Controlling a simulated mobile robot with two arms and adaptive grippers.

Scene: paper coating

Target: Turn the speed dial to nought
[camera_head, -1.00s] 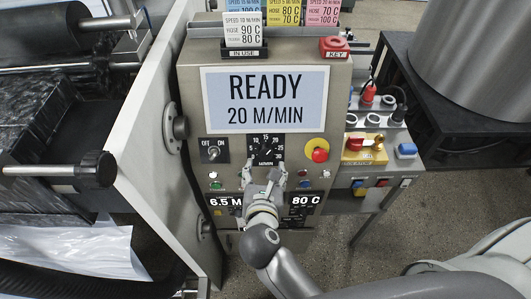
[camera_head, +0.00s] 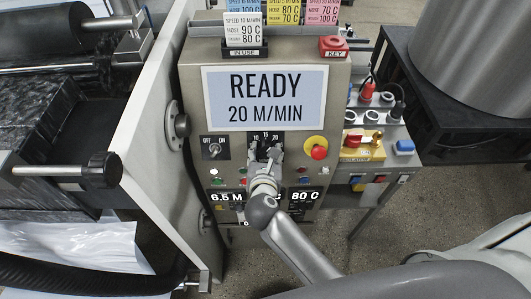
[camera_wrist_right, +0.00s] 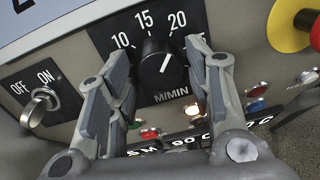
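The speed dial (camera_wrist_right: 158,66) is a black knob with a white pointer line on a black scale plate. In the right wrist view its pointer leans up and right, toward the 20 mark. My right gripper (camera_head: 265,153) reaches the dial from below and covers most of it in the head view. In the right wrist view the fingers of the right gripper (camera_wrist_right: 156,60) are open, one on each side of the knob, with no clear grip on it. The lower scale marks are hidden. The display (camera_head: 265,98) reads READY, 20 M/MIN. My left gripper is not in view.
An OFF/ON toggle switch (camera_head: 215,149) is left of the dial; a red button on a yellow ring (camera_head: 317,149) is right of it. Small lamps and readouts, 6.5 M and 80 C (camera_head: 305,196), sit below. A pale side plate (camera_head: 150,140) stands at the left.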

